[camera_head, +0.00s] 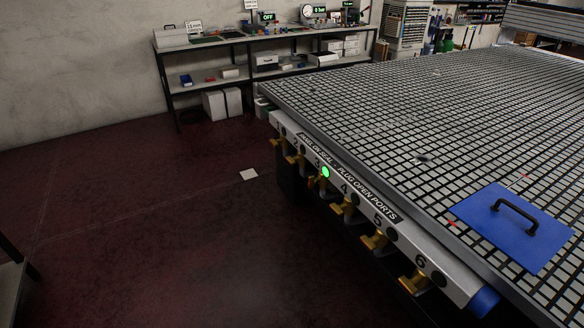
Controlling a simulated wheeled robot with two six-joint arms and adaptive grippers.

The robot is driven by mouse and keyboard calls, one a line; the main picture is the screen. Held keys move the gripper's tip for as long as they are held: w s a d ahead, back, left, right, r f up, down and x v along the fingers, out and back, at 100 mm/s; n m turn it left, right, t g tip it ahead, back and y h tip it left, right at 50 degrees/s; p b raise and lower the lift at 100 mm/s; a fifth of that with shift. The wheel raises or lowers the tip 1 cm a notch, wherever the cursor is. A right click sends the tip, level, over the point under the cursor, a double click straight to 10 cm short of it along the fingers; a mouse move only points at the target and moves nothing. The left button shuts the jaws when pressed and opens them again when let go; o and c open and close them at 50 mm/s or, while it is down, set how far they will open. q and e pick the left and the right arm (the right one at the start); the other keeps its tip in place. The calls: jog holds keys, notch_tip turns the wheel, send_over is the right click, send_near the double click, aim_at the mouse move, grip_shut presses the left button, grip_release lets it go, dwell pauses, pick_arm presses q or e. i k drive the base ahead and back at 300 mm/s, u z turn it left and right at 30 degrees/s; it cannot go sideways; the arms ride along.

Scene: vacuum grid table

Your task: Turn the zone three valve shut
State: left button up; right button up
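The zone three valve (311,171) is a small brass handle under the number 3 on the front rail of the grid table. A green light (326,172) glows beside the 3; the lights by the other numbers look dark. The valve is small and dim, so I cannot tell which way its handle is turned. Neither of my grippers is in view.
Similar brass valves line the rail, including zone four (343,208), zone five (375,240) and zone six (415,282). A blue plate with a black handle (490,226) lies on the grid table (400,110). A workbench (215,40) stands behind; the floor left is mostly clear.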

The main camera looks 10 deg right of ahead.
aim_at(311, 180)
jog(key=z, duration=0.25)
jog(key=i, duration=1.2)
jog(key=z, duration=0.5)
